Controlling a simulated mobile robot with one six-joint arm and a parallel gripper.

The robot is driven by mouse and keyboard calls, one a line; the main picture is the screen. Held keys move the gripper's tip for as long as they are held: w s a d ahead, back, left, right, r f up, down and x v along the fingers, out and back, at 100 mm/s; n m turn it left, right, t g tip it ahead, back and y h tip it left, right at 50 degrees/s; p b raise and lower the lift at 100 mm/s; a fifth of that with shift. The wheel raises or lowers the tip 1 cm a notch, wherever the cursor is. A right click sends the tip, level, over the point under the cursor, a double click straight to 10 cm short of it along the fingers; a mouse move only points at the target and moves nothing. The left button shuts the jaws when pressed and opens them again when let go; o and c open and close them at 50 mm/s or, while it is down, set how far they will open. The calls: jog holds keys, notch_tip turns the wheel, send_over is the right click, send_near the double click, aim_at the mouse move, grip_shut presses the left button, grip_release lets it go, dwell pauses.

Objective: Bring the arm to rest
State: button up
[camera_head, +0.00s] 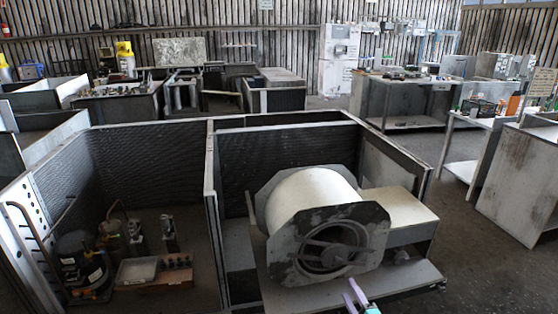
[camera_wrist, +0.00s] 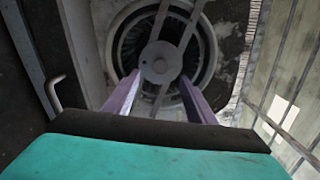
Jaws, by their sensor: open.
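My gripper (camera_head: 354,296) shows at the bottom of the head view, with pale purple fingers and a teal body. In the wrist view the two fingers of my gripper (camera_wrist: 158,92) stand apart with nothing between them. The blower housing (camera_head: 318,215) has a white drum between dark, worn end plates and sits in the open housing box. Its round opening with a hub and crossbar (camera_wrist: 160,62) lies ahead of the fingers in the wrist view. The gripper is in front of the lower right of this opening in the head view. I cannot tell the exact gap.
A left compartment holds a dark compressor (camera_head: 82,265), pipes and a small block of fittings (camera_head: 155,270). Dark partition walls (camera_head: 212,190) stand around the blower. Workbenches (camera_head: 405,100) stand behind and at the right. Floor (camera_head: 475,250) is clear right of the housing.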

jog(key=a+f+g, duration=0.2)
jog(key=a+f, duration=0.1)
jog(key=a, duration=0.7)
jog(key=s+f+n+g+h, duration=0.45)
jog(key=s+f+g, duration=0.35)
jog(key=s+f, duration=0.6)
jog(key=s+a+f+n+g, duration=0.1)
jog(key=s+n+g, duration=0.5)
jog(key=s, duration=0.7)
jog(key=s+a+f+n+g+y, duration=0.1)
jog(key=s+a+f+n+g, duration=0.1)
jog(key=s+n+g, duration=0.5)
jog(key=s+a, duration=0.1)
jog(key=s, duration=0.5)
jog(key=shift+s+n+g, duration=0.3)
jog(key=shift+s+n, duration=0.05)
